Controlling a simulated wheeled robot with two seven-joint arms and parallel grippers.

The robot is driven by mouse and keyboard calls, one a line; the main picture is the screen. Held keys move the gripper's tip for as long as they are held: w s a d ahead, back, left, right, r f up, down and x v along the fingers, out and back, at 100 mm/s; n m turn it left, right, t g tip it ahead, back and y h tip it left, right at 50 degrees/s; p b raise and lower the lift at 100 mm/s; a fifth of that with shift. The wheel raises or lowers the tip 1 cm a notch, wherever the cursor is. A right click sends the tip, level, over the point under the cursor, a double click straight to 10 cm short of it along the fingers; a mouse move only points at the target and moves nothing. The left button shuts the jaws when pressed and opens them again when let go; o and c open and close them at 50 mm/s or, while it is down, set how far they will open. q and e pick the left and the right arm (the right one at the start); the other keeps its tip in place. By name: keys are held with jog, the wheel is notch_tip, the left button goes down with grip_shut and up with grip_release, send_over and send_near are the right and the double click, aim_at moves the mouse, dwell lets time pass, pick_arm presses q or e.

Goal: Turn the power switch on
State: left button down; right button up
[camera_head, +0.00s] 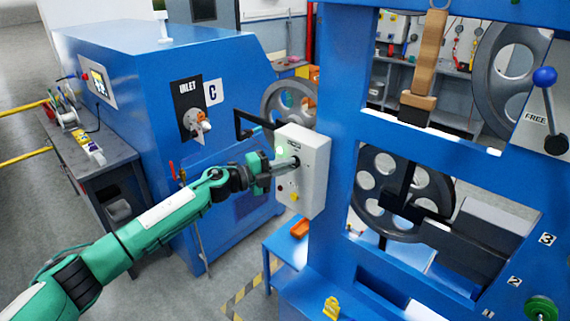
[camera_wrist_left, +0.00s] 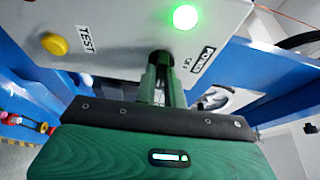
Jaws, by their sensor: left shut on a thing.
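The grey control box (camera_head: 314,160) is fixed to the left side of the blue press frame. Its power switch, a dark knob (camera_wrist_left: 161,58) beside a POWER label, is partly hidden by my fingers. My left gripper (camera_head: 291,164) reaches in from the left and is shut on the power switch; it also shows in the left wrist view (camera_wrist_left: 162,80). A green lamp (camera_wrist_left: 185,17) on the box is lit, close to the switch. A yellow TEST button (camera_wrist_left: 54,44) is on the same face. My right gripper is not in view.
A blue machine (camera_head: 150,90) with an inlet valve (camera_head: 193,122) stands at the left. The blue press frame (camera_head: 340,110) with pulley wheels fills the right. An orange tray (camera_head: 300,228) lies below the box.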

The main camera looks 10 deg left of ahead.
pick_arm(q)
jog(key=shift+f, duration=0.1)
dwell(0.5)
jog(key=c, duration=1.5)
grip_release()
jog(key=shift+b+v, duration=2.75)
jog(key=shift+v, duration=4.15)
